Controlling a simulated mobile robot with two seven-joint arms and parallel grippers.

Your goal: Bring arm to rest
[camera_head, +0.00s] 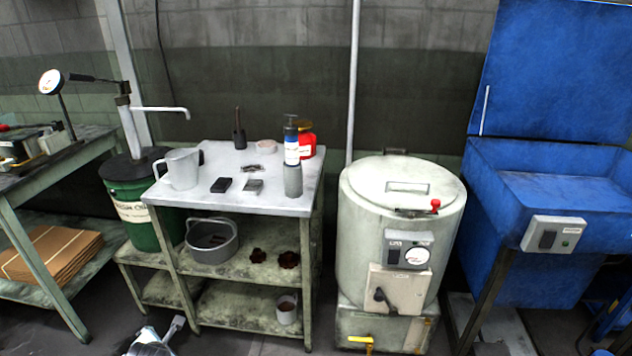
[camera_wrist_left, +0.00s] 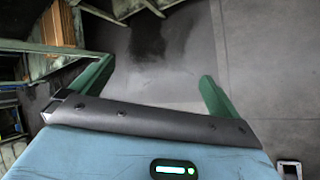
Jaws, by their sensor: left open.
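My left gripper (camera_wrist_left: 158,88) shows in the left wrist view with its two green fingers spread wide apart. Nothing is between the fingers. Beyond them is bare grey floor (camera_wrist_left: 165,60) with a dark stain or shadow. Neither finger touches anything. In the head view a pale metallic part (camera_head: 152,343) shows at the bottom edge, left of centre; I cannot tell if it is part of my arm. My right gripper is in neither view.
A steel-topped workbench (camera_head: 215,205) holds a jug (camera_head: 181,169), bottles and small parts. A grey drum machine (camera_head: 390,230) stands to its right, then a blue washer (camera_head: 550,205). A green drum (camera_head: 128,210) and a bench are at left. Floor shows at the bottom.

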